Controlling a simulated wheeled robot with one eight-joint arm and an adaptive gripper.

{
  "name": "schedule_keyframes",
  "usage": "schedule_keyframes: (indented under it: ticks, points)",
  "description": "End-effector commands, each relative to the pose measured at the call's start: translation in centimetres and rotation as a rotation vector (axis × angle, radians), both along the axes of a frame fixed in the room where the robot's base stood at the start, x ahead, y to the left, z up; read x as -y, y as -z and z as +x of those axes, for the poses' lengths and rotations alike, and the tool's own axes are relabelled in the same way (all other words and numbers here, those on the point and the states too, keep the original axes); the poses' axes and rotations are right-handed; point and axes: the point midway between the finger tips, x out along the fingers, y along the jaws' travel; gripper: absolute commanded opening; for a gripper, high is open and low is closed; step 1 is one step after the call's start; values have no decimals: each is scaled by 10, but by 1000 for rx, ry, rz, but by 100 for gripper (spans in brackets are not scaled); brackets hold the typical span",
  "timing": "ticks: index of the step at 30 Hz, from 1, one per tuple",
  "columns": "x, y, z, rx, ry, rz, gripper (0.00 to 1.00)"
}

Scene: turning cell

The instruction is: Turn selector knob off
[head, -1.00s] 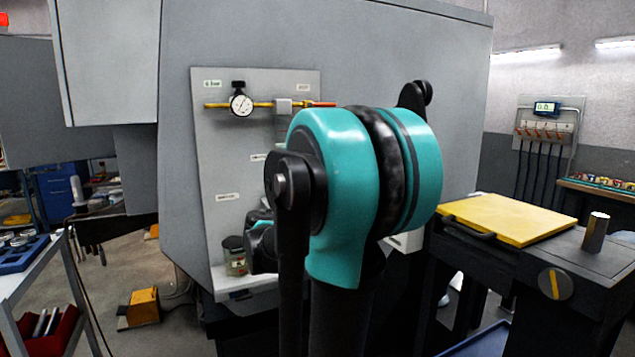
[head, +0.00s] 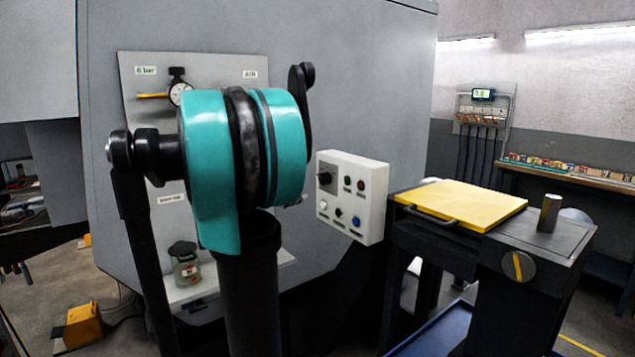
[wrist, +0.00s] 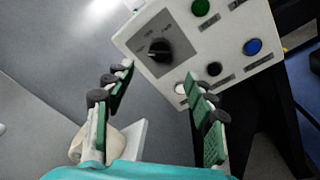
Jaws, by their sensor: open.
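The black selector knob (head: 325,178) sits at the upper left of a white control box (head: 374,207) on the side of the grey machine. In the wrist view the knob (wrist: 160,49) is on a grey dial plate, ahead of the fingertips and apart from them. My gripper (wrist: 160,82) is open and empty, with the knob beyond the gap between its fingers. In the head view my teal arm hides the gripper. The dial markings are too small to read.
Green, red, white, black and blue buttons (wrist: 253,47) share the box close to the knob. A dark bench with a yellow plate (head: 462,203) stands right of the box. A jar (head: 186,266) sits on a shelf below the air panel.

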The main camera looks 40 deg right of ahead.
Motion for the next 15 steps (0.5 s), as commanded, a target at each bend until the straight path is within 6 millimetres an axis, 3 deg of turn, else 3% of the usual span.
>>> schedule_keyframes:
  ticks: [9,15]
  points:
    - [59,0,-2,0,4,0,55]
    - [86,0,-1,0,2,1,55]
